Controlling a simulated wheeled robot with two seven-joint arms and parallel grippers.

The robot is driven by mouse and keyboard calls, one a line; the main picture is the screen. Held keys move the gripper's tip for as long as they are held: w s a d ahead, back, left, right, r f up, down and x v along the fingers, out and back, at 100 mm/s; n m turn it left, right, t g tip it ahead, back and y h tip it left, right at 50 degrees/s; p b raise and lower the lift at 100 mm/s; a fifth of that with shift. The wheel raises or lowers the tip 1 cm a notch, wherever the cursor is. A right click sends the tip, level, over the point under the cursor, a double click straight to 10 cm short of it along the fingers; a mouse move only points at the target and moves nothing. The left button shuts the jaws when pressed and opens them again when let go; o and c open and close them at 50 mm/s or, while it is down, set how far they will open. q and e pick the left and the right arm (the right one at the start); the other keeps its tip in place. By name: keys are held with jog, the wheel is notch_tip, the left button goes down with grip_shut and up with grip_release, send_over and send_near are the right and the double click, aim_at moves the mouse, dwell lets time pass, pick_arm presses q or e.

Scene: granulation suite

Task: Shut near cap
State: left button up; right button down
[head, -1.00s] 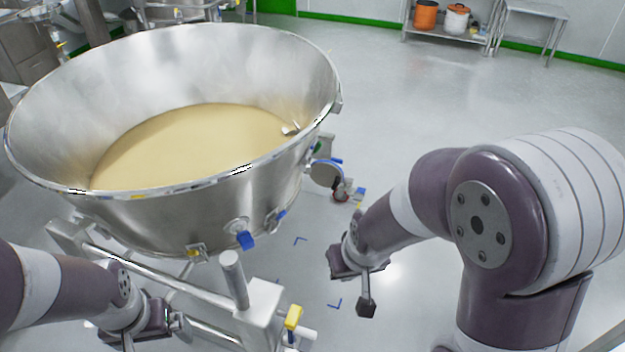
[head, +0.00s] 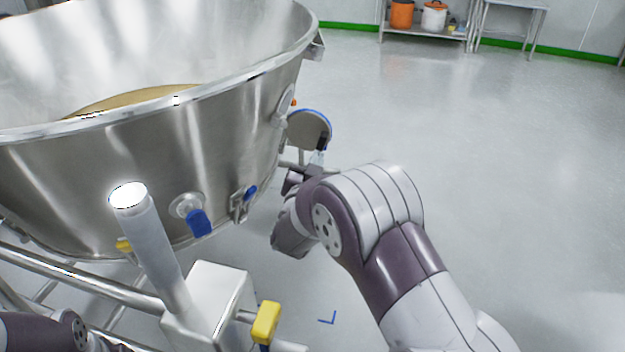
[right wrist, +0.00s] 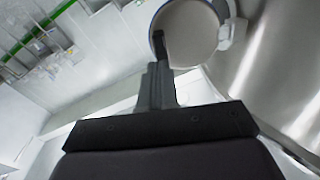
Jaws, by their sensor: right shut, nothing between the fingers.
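The near cap (head: 310,127) is a round grey disc with a blue edge. It stands swung out from the right side of the steel bowl (head: 150,165), apart from the round port (head: 285,103) in the wall. My right gripper (head: 319,160) is shut and empty, just below the cap's lower edge. In the right wrist view the cap (right wrist: 192,30) is a pale disc, and the dark fingertips (right wrist: 158,42) overlap its left edge. Whether they touch it I cannot tell. Of my left arm only a link shows at the lower left; its gripper is out of view.
A blue-handled valve (head: 197,220) and a blue-tabbed latch (head: 243,202) stick out of the bowl's wall. A steel frame post (head: 150,240) with a yellow handle (head: 266,322) stands in front. The floor to the right is clear up to a shelf (head: 425,33).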

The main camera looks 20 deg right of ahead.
aim_at(322, 144)
pick_arm(q)
jog(key=shift+f+b, duration=0.35)
jog(key=shift+f, duration=0.2)
pick_arm(e)
jog(key=shift+x, duration=1.9)
pick_arm(q)
jog(key=shift+f, duration=0.1)
